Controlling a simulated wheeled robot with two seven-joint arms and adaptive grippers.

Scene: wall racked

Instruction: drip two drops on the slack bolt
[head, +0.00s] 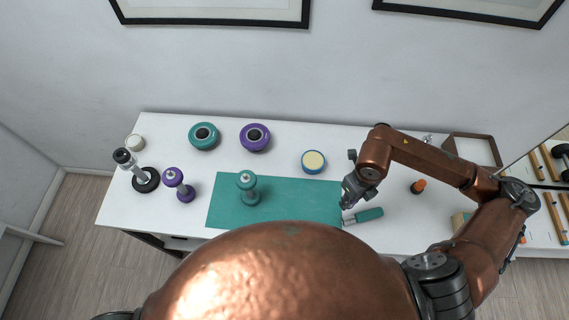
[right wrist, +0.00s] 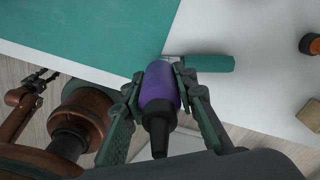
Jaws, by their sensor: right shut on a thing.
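My right gripper (head: 346,199) is over the right end of the teal mat (head: 222,208). In the right wrist view it (right wrist: 163,95) is shut on a purple bottle (right wrist: 158,88) with a black tapered nozzle. A teal purple-free standing piece (head: 246,182) with a metal top is on the mat, and a similar purple piece (head: 178,181) stands left of it. I cannot tell which of them carries the slack bolt. My left gripper (right wrist: 40,80) shows small at the left of the right wrist view; its jaw state is unclear.
A teal-handled tool (head: 369,214) lies just below the right gripper. A blue tin (head: 313,168), an orange-topped jar (head: 418,186) and a framed tray (head: 448,149) are on the white table. Teal (head: 204,144) and purple (head: 255,147) round pieces lie at the back.

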